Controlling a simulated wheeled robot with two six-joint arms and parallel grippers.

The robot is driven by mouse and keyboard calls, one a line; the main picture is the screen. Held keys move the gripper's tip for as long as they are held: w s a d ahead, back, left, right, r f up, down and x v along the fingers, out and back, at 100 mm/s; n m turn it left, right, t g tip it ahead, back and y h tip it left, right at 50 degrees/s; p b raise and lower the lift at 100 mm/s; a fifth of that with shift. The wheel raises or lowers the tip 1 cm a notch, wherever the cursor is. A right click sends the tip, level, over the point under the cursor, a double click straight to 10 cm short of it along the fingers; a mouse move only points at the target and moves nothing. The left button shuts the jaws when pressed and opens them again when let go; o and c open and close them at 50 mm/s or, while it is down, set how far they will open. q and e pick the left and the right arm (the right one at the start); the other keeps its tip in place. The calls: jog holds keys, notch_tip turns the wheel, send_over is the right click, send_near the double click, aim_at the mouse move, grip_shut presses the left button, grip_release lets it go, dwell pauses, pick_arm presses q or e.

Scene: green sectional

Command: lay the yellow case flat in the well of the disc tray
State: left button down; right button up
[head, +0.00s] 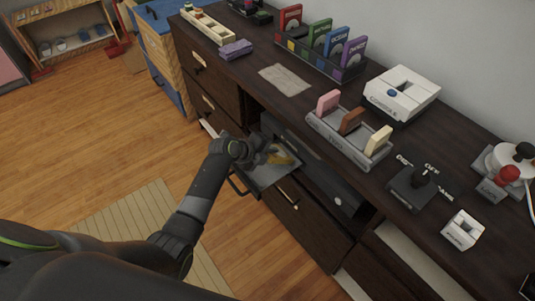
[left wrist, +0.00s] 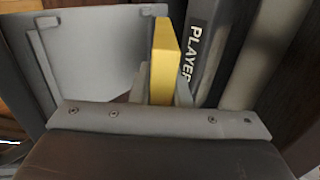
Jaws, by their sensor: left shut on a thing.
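The yellow case (head: 285,158) is held by my left gripper (head: 266,156) over the pulled-out disc tray (head: 262,178). In the left wrist view the yellow case (left wrist: 164,62) stands on edge between the fingers, its narrow side towards the camera. The grey disc tray (left wrist: 98,45) lies to its left there, with a raised rim. My left gripper is shut on the case. Its fingers are largely hidden behind the mount plate in that view. I cannot tell whether the case touches the tray. My right gripper is not in view.
The dark player (left wrist: 205,45) marked PLAYER is beside the tray, in the cabinet opening. The cabinet top (head: 330,95) above holds a rack of coloured cartridges (head: 322,55), a grey holder (head: 348,142) with three cartridges, and a white console (head: 402,92). Wooden floor lies left of the cabinet.

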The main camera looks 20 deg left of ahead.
pick_arm(q)
jog(key=c, duration=1.3)
grip_release()
jog(key=shift+s+a+r, duration=0.15)
jog(key=shift+r, duration=0.05)
jog(key=p+v, duration=0.2)
jog(key=v, duration=1.4)
jog(key=shift+s+a+r, duration=0.15)
jog(key=shift+s+r, duration=0.1)
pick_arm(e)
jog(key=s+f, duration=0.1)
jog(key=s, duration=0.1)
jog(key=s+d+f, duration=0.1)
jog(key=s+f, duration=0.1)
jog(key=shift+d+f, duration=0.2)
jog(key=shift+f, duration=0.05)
